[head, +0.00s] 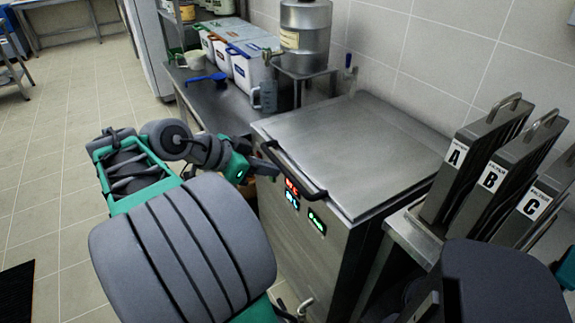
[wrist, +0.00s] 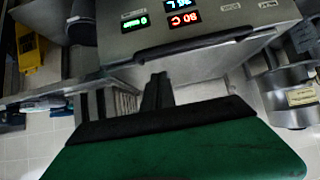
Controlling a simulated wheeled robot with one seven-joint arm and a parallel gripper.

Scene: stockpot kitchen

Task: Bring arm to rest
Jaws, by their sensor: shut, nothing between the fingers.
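My arm reaches forward from the bottom of the head view, with grey and green links folded left of a steel cooking unit (head: 350,140). My gripper (head: 262,168) is beside the unit's front left corner, and its fingers are partly hidden there. In the wrist view the dark fingers of my gripper (wrist: 158,78) are together with nothing between them. They point toward the unit's front panel (wrist: 215,25) with its lit displays. A dark bar handle (wrist: 195,45) crosses just beyond the fingertips; whether they touch it I cannot tell.
The unit's flat steel lid (head: 345,135) is down. Labelled racks A, B and C (head: 490,170) stand to the right. A counter with white bins (head: 250,65), a blue scoop (head: 207,79) and a jug (head: 265,96) is behind. Open tiled floor (head: 60,130) lies to the left.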

